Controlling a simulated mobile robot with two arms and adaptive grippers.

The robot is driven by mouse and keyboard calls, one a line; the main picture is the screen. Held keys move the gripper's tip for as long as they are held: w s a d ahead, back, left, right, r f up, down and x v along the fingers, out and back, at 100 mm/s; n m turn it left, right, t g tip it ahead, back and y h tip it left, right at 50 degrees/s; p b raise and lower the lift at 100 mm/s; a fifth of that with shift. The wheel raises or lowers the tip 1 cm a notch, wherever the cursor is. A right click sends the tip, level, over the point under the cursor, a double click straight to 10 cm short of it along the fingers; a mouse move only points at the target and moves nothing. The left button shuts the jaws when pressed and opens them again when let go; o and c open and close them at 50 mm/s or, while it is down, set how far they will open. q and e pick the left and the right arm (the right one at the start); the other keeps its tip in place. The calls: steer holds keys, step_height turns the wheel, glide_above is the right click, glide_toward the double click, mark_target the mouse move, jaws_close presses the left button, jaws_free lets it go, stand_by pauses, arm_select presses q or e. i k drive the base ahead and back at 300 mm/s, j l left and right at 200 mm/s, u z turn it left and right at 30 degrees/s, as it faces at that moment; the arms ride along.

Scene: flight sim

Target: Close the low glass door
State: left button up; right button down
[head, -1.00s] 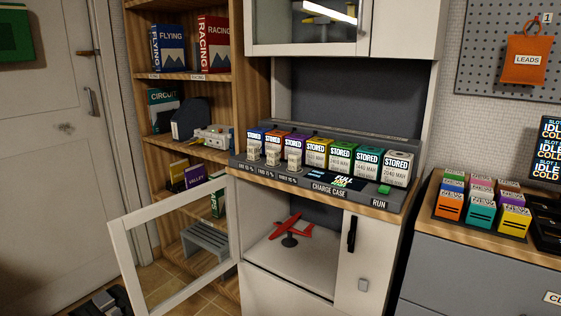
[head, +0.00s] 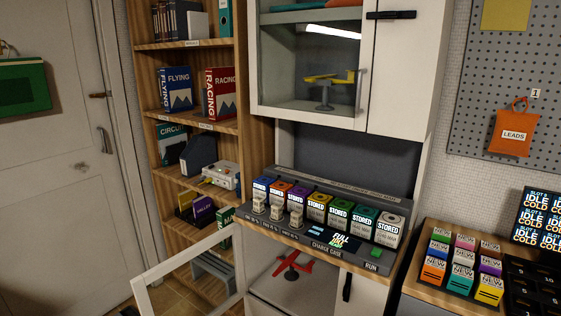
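The low glass door (head: 188,252) has a white frame and stands wide open. It swings out to the left from the low compartment of the white cabinet, and its lower part is cut off by the bottom edge of the head view. Inside the open compartment (head: 300,297) a red model plane (head: 292,265) sits on a stand. Neither of my grippers is clearly visible in the head view.
A charge case (head: 320,238) with several batteries sits on the counter above the compartment. A closed upper glass door (head: 310,62) shows a yellow plane. A wooden shelf (head: 185,135) stands behind the open door. A worktop with several packs (head: 463,265) is at right.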

mark_target(138, 283)
steer(key=j+z, duration=0.15)
steer(key=z, duration=0.65)
steer(key=i+j+z, duration=0.1)
steer(key=j+z, duration=0.3)
steer(key=j, duration=0.35)
steer(key=j+z, duration=0.45)
steer(key=j, duration=0.25)
steer(key=k+j+z, duration=0.15)
steer(key=j+z, duration=0.25)
steer(key=j, duration=0.3)
